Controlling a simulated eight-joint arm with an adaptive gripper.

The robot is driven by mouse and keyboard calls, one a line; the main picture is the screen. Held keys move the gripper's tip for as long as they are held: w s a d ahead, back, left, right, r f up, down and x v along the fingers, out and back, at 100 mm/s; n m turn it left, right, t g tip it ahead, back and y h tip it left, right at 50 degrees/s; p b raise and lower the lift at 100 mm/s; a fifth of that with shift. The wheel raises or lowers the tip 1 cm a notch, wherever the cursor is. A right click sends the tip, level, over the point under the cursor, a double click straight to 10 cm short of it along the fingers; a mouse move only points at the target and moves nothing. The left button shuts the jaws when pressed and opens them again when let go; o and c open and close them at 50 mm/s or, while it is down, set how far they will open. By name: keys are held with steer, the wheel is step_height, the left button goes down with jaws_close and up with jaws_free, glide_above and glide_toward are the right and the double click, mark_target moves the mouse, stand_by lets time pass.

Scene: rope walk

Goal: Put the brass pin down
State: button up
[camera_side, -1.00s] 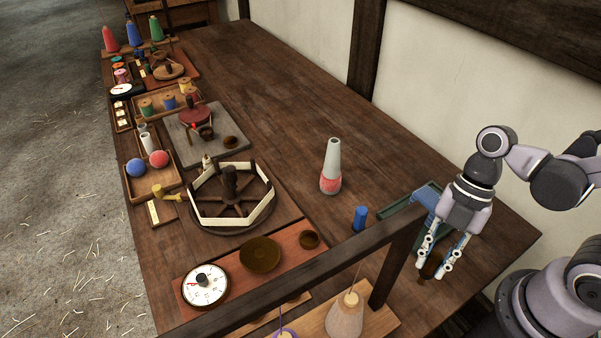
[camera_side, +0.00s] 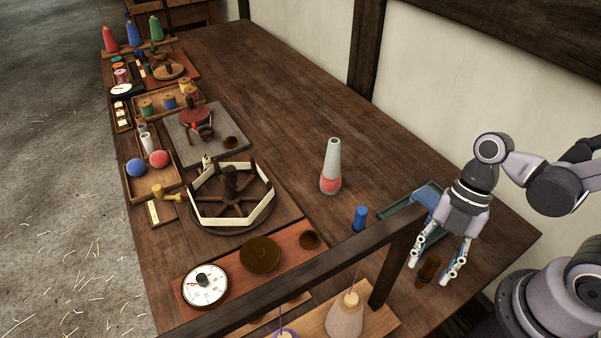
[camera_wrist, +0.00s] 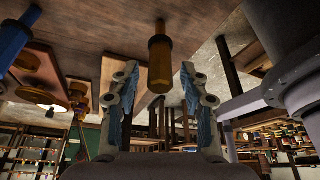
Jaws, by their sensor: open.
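The brass pin (camera_side: 428,268) stands upright on the table at the right, between my gripper's fingers; it looks dark brown in the side view. In the wrist view the brass pin (camera_wrist: 160,62) shows as an amber cylinder with a narrower end, centred between the fingers with a gap on each side. My gripper (camera_side: 429,271) is open around it and points down. Both of its fingers also show in the wrist view, spread apart.
A blue pin (camera_side: 360,218) stands left of my gripper, by a green tray (camera_side: 395,209). A grey cone with a red band (camera_side: 332,168) stands further back. A dark wooden rail (camera_side: 330,258) crosses the foreground. The table behind the cone is clear.

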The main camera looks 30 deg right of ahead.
steer(key=shift+r, duration=0.2)
steer(key=shift+v, duration=5.95)
steer(key=w+d+m+t+h, duration=0.4)
steer(key=w+m+t, duration=0.5)
steer(key=m, duration=1.3)
steer(key=shift+w+d, duration=0.65)
steer(key=shift+w, duration=0.1)
